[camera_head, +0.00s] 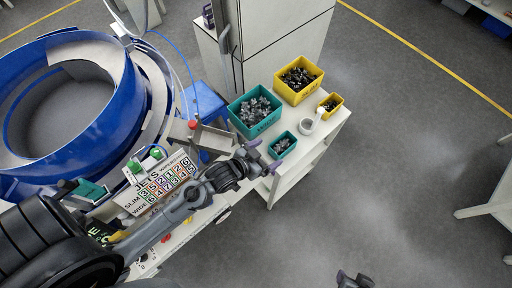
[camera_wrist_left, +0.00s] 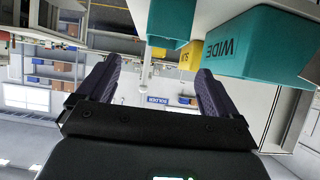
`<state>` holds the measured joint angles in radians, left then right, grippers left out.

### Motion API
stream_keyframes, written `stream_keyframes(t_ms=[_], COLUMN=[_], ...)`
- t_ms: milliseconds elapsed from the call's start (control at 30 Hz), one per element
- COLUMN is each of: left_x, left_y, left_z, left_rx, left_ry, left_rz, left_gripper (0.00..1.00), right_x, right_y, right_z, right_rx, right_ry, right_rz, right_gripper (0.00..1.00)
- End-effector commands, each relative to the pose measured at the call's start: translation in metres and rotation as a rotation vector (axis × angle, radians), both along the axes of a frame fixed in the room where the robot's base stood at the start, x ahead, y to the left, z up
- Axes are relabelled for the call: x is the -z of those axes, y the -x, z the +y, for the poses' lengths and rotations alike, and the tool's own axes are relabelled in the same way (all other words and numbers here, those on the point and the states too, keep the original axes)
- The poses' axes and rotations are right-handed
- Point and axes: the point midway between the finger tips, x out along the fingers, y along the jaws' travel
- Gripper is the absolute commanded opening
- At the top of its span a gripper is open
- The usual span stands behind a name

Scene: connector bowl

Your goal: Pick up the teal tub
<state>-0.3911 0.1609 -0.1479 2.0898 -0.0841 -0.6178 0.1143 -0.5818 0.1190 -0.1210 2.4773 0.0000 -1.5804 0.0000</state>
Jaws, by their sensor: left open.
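A small teal tub (camera_head: 283,146) with dark parts in it stands at the front of the white cart top. A larger teal tub (camera_head: 262,125), also full of parts, stands behind it to the left. My left gripper (camera_head: 264,156) is open and empty, just left of and in front of the small tub, apart from it. In the left wrist view, the open fingers (camera_wrist_left: 158,66) have nothing between them; a teal tub (camera_wrist_left: 172,18) and a teal tub marked WIDE (camera_wrist_left: 265,45) show upside down beyond. My right gripper (camera_head: 354,280) shows only partly at the bottom edge.
A large yellow tub (camera_head: 298,92), a small yellow tub (camera_head: 333,110) and a whitish round piece (camera_head: 308,126) share the cart top (camera_head: 312,150). A blue bowl feeder (camera_head: 118,120) and a label board (camera_head: 160,182) are left. Open floor lies right.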

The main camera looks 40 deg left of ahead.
Motion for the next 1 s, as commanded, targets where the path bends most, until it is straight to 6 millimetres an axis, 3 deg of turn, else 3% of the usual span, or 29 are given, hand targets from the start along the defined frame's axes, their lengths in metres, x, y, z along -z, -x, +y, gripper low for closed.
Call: stream_keyframes(t_ms=[133, 500, 767, 1000], left_x=[0.013, 0.033, 0.04, 0.048], left_y=[-0.005, -0.044, -0.056, -0.084], left_z=[-0.001, -0.01, -0.013, -0.021], left_rx=[0.003, 0.002, 0.003, 0.003], left_ry=[0.002, 0.004, 0.004, 0.005], left_rz=[-0.013, -0.018, -0.016, -0.017], left_gripper=[0.94, 0.94, 0.94, 0.94], right_x=[0.012, 0.017, 0.018, 0.022], right_y=[-0.001, -0.001, -0.001, -0.001], right_z=[0.0, -0.001, -0.001, -0.001], right_rx=[0.0, 0.0, 0.0, 0.0], right_ry=[0.001, 0.001, 0.002, 0.002], right_rz=[-0.002, -0.006, -0.006, -0.005], right_gripper=[0.43, 0.43, 0.43, 0.43])
